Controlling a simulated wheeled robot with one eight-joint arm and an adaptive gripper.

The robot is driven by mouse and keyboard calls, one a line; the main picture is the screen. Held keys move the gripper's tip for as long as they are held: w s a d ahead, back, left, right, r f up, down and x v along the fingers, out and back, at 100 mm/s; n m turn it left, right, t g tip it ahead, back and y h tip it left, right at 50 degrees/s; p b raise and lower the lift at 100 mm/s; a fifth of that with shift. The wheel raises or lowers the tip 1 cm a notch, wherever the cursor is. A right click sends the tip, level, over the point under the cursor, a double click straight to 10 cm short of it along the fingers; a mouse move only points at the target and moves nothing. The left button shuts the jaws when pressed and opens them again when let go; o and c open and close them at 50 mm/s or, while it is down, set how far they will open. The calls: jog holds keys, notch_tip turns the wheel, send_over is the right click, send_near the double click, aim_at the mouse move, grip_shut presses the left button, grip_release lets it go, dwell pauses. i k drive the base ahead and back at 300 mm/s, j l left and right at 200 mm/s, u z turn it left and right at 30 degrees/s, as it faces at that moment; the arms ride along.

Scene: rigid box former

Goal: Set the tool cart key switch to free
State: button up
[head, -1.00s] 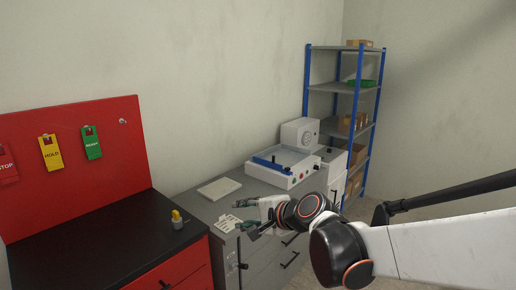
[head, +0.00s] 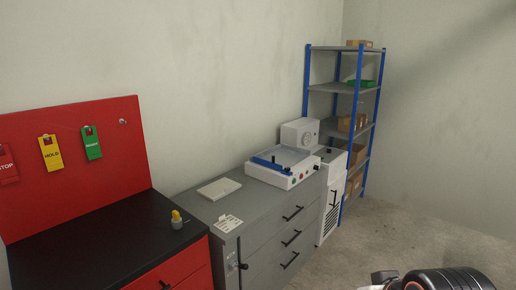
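The tool cart is red with a black top (head: 100,238) and a red back panel (head: 75,145), at the left of the head view. Near the right edge of its top stands a small grey round base with a yellow knob or key (head: 177,218), which looks like the key switch. Its markings and exact setting are too small to read. Part of my arm shows at the bottom right edge, well away from the cart. The fingers of my gripper are outside the picture.
A yellow HOLD tag (head: 50,154), a green tag (head: 91,143) and a red STOP tag (head: 7,165) hang on the panel. A grey cabinet (head: 262,212) beside the cart bears a white machine (head: 284,170), a pale slab (head: 219,189) and a card (head: 228,223). A shelf (head: 342,89) stands behind.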

aim_at(177, 225)
jog(key=u, duration=1.55)
